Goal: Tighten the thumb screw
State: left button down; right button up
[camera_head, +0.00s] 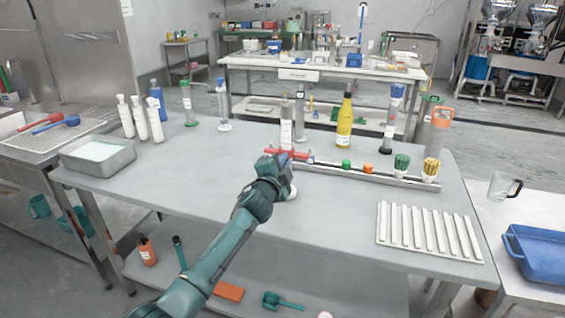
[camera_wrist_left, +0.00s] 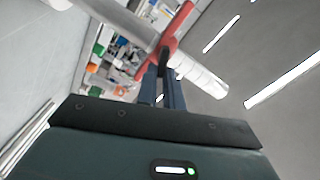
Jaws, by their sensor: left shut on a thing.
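A red part with arms (camera_head: 288,153), which looks like the thumb screw, sits low in front of a pale upright cylinder (camera_head: 286,130) in the middle of the table. My left gripper (camera_head: 279,160) reaches it from the front. In the left wrist view the fingers (camera_wrist_left: 165,72) are closed together at the red part (camera_wrist_left: 173,38), beside a light grey cylinder (camera_wrist_left: 205,78). The exact contact between fingertips and red part is too small to make out. My right gripper is not in view.
A grey rack (camera_head: 385,177) holding small green and orange items runs right of the gripper. A yellow bottle (camera_head: 345,123) stands behind it. A white slatted tray (camera_head: 430,232) lies front right, and a metal basin (camera_head: 97,156) stands at left. The left-front tabletop is clear.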

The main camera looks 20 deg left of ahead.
pick_arm(q)
jog(key=m, duration=0.4)
jog(key=shift+f, duration=0.25)
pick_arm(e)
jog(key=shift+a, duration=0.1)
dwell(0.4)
pick_arm(q)
jog(key=c, duration=1.5)
grip_release()
jog(key=s, duration=1.3)
jog(key=shift+s+a+p, duration=0.1)
jog(key=shift+a+p, duration=0.05)
jog(key=shift+p, duration=0.25)
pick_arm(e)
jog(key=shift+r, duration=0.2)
